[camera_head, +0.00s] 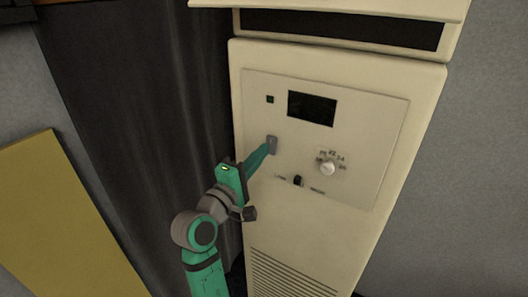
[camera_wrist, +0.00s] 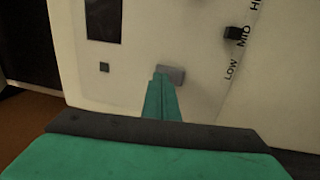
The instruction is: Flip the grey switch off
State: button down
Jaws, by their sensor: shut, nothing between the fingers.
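The grey switch (camera_head: 272,143) is a small rounded block on the cream front panel of a tall cabinet, below and left of a dark display. It also shows in the wrist view (camera_wrist: 172,73), just past my fingertips. My gripper (camera_head: 266,149) is green, shut and empty, with its fingertips at the switch. In the wrist view the fingertips (camera_wrist: 161,80) overlap the switch's edge. I cannot tell whether they touch it, nor whether the switch is on or off.
The cabinet panel (camera_head: 375,120) also carries a dark display (camera_head: 312,108), a small dark square (camera_head: 270,99), a round dial (camera_head: 327,168) and a black slider (camera_head: 298,181). A dark curtain (camera_head: 130,110) hangs at the left, with a yellow board (camera_head: 55,220) beyond it.

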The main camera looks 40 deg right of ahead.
jog(key=s+a+r, duration=0.2)
jog(key=s+a, duration=0.2)
jog(key=a, duration=0.6)
jog(key=shift+s+a, duration=0.2)
jog(key=shift+a, duration=0.05)
jog(key=shift+w, duration=0.1)
